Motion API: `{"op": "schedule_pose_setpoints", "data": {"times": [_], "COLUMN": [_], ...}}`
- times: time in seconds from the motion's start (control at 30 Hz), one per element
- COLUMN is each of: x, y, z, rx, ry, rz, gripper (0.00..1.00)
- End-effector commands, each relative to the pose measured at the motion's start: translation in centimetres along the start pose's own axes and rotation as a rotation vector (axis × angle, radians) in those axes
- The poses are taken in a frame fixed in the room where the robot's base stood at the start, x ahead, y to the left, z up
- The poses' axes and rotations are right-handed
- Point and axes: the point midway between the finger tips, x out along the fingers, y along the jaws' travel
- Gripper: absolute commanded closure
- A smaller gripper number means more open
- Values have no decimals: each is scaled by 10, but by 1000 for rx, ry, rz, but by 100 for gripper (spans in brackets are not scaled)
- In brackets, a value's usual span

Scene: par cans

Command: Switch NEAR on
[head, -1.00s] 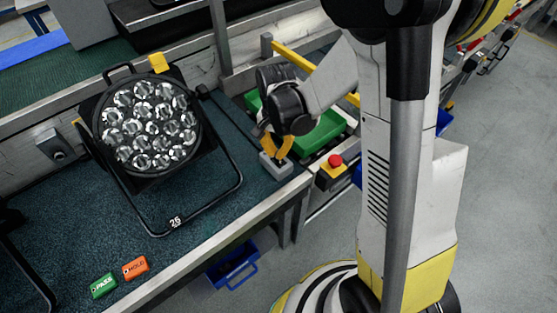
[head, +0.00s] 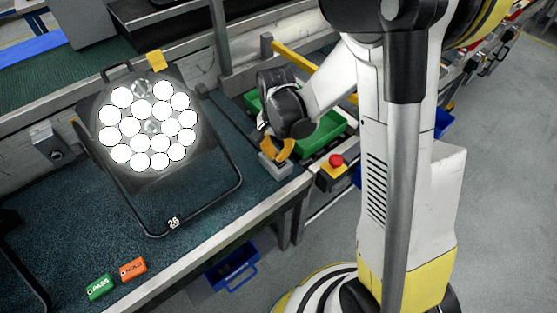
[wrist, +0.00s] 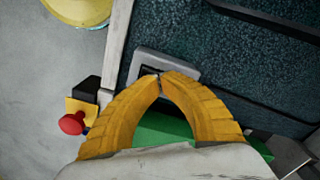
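The par can (head: 168,174) marked 26 stands on the dark bench mat, tilted back in its black yoke. Most of its lenses glow bright white; a couple look dimmer. A small grey switch box (head: 272,168) sits at the bench's right corner; its frame also shows in the wrist view (wrist: 185,69). My gripper (head: 278,154) is over this box with its yellow fingers angled down. In the wrist view the gripper's fingertips (wrist: 160,75) meet at the box's dark opening, with nothing seen between them. The fingers hide part of the box, and I cannot read a label or the switch position.
A green PASS block (head: 101,287) and an orange HOLD block (head: 133,269) lie at the bench's front edge. A red button (head: 336,160) on a yellow box and a green bin (head: 325,132) are beside the bench corner. A blue bin (head: 233,267) is below.

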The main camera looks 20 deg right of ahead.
Motion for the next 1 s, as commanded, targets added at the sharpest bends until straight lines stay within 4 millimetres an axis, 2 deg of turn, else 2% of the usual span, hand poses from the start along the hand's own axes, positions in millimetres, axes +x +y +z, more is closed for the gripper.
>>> {"op": "schedule_pose_setpoints", "data": {"times": [0.17, 0.9, 1.0], "x": [-3, -67, -71], "y": [0, 0, 0], "z": [0, 0, 0], "rx": [0, 0, 0], "ry": [-1, 0, 0], "rz": [0, 0, 0], "gripper": [100, 100, 100]}}
